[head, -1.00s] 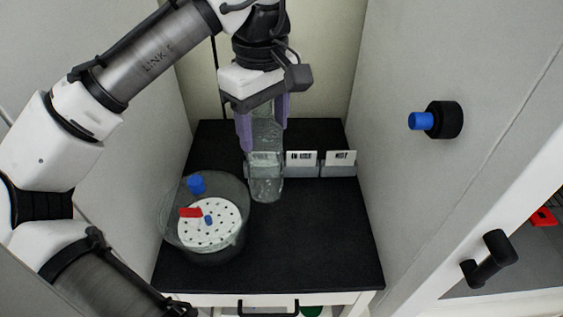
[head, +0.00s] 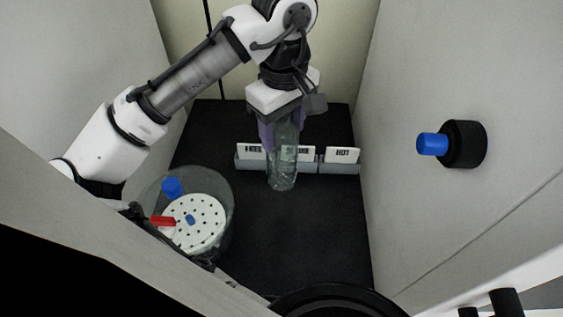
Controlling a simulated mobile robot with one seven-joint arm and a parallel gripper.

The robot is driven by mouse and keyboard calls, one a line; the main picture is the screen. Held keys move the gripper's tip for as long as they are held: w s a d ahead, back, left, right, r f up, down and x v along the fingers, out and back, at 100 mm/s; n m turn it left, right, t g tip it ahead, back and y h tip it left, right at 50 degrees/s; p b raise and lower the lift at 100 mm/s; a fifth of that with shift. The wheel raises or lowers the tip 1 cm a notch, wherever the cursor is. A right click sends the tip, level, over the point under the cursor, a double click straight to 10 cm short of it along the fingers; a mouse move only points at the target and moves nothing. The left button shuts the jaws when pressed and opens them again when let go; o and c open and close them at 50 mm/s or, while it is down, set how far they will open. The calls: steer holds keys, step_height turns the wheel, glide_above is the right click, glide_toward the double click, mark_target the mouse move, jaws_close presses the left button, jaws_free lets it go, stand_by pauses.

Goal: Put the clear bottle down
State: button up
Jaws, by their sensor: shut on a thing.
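The clear bottle (head: 283,172) is upright in the head view, near the back middle of the black worktop. My gripper (head: 281,135) is shut on its upper part, with purple fingers at its sides. The bottle's lower end shows against the black surface in front of the grey label holder; I cannot tell whether it touches the surface. The gripper partly hides the bottle's top.
The grey label holder (head: 247,165) with white cards stands right behind the bottle. A clear round vessel (head: 228,190) with a perforated white plate (head: 205,235) is at left. A blue-and-black knob (head: 464,144) juts from the right wall. The worktop's right middle (head: 310,230) is clear.

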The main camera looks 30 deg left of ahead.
mark_target(283, 166)
step_height(283, 166, down, 11)
steer(key=shift+p, duration=0.3)
steer(key=shift+f, duration=0.2)
steer(key=o, duration=1.4)
steer(key=shift+r, duration=0.15)
